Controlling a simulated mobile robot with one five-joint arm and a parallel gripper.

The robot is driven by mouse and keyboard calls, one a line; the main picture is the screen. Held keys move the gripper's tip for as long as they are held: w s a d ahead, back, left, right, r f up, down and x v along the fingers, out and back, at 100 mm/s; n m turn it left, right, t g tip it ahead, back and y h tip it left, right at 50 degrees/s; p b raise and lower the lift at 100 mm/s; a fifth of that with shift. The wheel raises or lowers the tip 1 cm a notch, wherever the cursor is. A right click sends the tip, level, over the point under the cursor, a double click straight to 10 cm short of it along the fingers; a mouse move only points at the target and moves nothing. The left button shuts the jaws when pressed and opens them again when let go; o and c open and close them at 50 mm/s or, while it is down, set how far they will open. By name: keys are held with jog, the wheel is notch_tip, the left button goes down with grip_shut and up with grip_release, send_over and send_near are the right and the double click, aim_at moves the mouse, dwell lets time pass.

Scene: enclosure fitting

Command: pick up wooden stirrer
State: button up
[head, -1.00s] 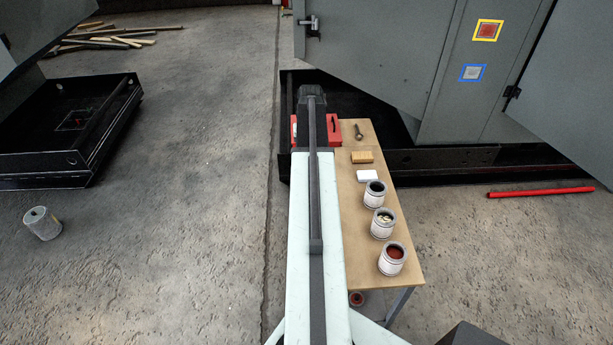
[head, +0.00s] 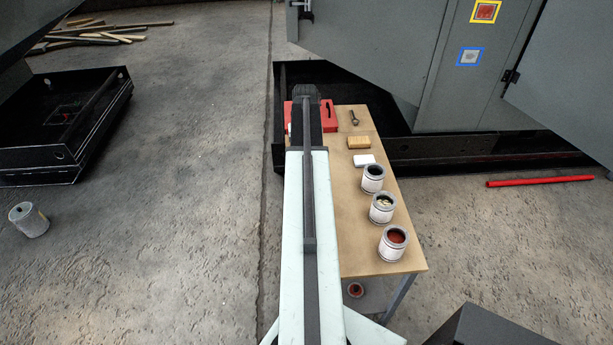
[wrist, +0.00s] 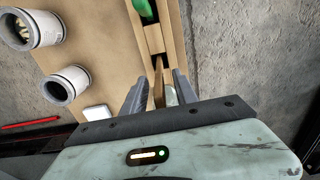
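The wooden stirrer (wrist: 159,88) seems to be the thin brown strip standing between my fingers in the wrist view. It rises at the near end of a wooden tray (wrist: 178,35) on the table; its lower part is hard to make out. My gripper (wrist: 161,78) is open, with one finger on either side of the strip and visible gaps. In the head view the gripper and stirrer are hidden behind my arm.
The table (head: 355,225) carries several cans, including a red paint can (head: 393,243), a white block (head: 364,160), a tan block (head: 358,142) and a red box (head: 328,116). A grey cabinet (head: 400,50) stands behind. A green item (wrist: 145,8) lies in the tray.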

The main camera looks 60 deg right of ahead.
notch_tip(320, 180, down, 2)
jog(key=shift+f+b, duration=0.15)
jog(key=shift+b, duration=0.3)
grip_shut()
